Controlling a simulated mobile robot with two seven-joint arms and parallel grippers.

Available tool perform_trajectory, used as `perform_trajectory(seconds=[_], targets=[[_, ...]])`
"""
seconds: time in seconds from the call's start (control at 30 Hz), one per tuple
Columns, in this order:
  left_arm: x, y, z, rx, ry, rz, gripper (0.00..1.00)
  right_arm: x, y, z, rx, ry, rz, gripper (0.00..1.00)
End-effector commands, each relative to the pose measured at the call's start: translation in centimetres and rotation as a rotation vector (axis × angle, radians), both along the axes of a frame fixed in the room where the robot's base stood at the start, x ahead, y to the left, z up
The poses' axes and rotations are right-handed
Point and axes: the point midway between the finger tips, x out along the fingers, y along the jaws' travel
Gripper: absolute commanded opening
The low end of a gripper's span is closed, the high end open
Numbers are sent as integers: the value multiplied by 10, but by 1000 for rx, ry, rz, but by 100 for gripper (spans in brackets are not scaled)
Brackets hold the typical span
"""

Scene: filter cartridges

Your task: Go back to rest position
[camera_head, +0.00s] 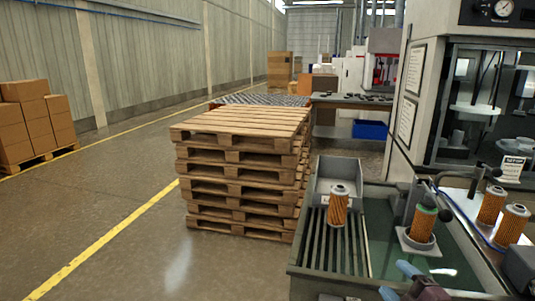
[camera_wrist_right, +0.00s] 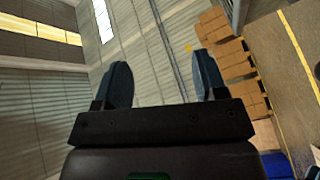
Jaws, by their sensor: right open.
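My right gripper (camera_head: 398,281) is at the bottom edge of the head view, low in front of the grey workstation, with its blue-grey fingers pointing left. In the right wrist view the gripper (camera_wrist_right: 163,84) is open, its two fingers wide apart with nothing between them. My left gripper is not in view. An orange filter cartridge (camera_head: 338,206) stands upright on the slatted rack (camera_head: 318,250). Another cartridge (camera_head: 421,224) with a green top sits in a square fixture (camera_head: 418,247). Two more cartridges (camera_head: 491,204) (camera_head: 514,224) stand at the right.
A stack of wooden pallets (camera_head: 240,172) stands left of the workstation. A machine cabinet (camera_head: 480,105) with a gauge rises behind it. Cardboard boxes (camera_head: 35,122) sit on a pallet at far left. The floor (camera_head: 120,235) at left is clear.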

Motion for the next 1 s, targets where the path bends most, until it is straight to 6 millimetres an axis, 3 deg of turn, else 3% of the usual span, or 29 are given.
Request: perform_trajectory(seconds=[0.2, 0.5, 0.73, 0.83, 1.0], targets=[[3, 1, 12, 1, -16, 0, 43, -69, -3, -83, 451, 341, -194, 65], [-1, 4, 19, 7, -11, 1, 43, -181, 5, -160, 849, 603, -428, 65], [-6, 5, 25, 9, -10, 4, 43, -250, 7, -192, 941, 689, -574, 65], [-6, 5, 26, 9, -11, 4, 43, -266, 6, -199, 946, 709, -599, 65], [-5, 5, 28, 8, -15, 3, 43, -274, 4, -202, 941, 720, -609, 65]])
